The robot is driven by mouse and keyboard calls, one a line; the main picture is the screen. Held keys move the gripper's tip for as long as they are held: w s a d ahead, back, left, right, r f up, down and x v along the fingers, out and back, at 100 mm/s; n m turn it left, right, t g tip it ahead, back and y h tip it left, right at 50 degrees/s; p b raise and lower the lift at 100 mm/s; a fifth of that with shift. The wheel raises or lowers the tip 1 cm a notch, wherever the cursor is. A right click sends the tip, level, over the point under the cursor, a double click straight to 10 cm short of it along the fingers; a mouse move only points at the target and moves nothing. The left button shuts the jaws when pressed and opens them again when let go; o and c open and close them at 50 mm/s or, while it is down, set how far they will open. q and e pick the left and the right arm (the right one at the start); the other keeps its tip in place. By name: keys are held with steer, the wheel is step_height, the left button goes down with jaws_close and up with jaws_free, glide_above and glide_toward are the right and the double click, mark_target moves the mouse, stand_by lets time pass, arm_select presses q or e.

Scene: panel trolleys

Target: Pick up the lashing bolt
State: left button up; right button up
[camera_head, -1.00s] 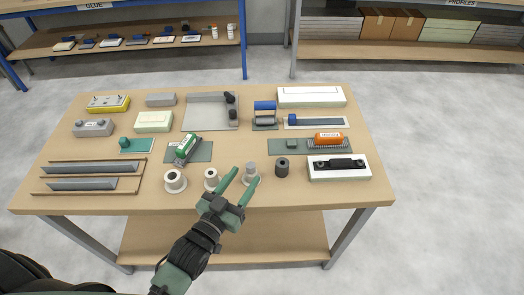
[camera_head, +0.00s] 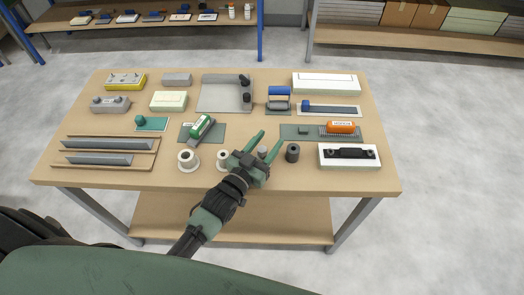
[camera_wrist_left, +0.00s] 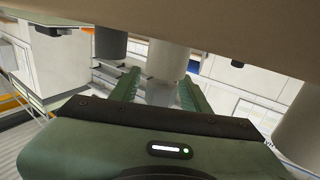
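A light-grey cylinder on a pale round base, which I take for the lashing bolt (camera_head: 262,151), stands upright in the front row on the table. My left gripper (camera_head: 271,139) reaches over it, with one green finger on each side. The gripper body hides its lower part. In the left wrist view the bolt (camera_wrist_left: 168,60) shows between the open fingers (camera_wrist_left: 159,80), with a gap at least on the left; contact on the right cannot be told. My right gripper is not in view.
A dark hollow cylinder (camera_head: 292,153) stands close right of the gripper. A white block with a black handle (camera_head: 349,155) is further right. The wooden table's (camera_head: 330,182) front strip is clear.

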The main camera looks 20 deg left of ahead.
arm_select(q)
jaws_close()
steer(key=shift+r, duration=0.1)
